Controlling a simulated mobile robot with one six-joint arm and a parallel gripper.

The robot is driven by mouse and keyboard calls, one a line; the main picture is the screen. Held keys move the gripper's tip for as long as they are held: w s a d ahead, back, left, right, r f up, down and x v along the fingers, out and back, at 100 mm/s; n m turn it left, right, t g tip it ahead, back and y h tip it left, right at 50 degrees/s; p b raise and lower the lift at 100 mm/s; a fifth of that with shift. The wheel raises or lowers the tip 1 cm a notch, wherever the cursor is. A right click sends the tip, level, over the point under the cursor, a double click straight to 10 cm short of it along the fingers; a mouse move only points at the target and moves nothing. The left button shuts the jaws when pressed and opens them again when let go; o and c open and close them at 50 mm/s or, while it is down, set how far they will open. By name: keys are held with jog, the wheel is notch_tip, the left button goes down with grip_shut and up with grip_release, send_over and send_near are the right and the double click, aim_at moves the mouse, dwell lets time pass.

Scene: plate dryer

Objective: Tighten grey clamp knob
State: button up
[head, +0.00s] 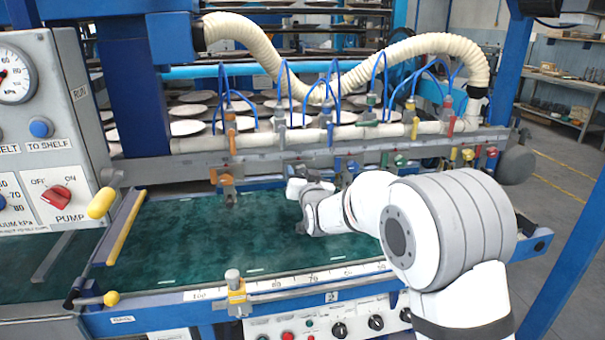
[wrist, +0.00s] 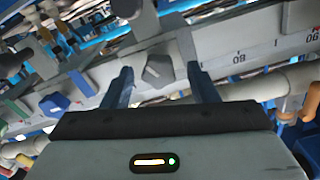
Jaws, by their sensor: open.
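In the wrist view a grey clamp knob (wrist: 158,70) sits on the grey rail between the two blue fingers of my gripper (wrist: 160,69). The fingers are apart, with visible room on both sides of the knob. I cannot tell how deep the knob lies between the tips. In the head view my gripper (head: 297,188) is over the green bed, near the clamp rail. Its fingertips are not clear there, and I cannot pick out the grey knob.
Beside the grey knob on the rail is a blue knob (wrist: 56,103). The rail (wrist: 262,48) has a printed scale. A cream hose pipe (wrist: 255,85) runs close by. The green bed (head: 190,235) is clear. An orange clamp (head: 227,187) hangs left of my gripper.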

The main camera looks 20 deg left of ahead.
jog(key=shift+c, duration=0.3)
jog(key=c, duration=0.9)
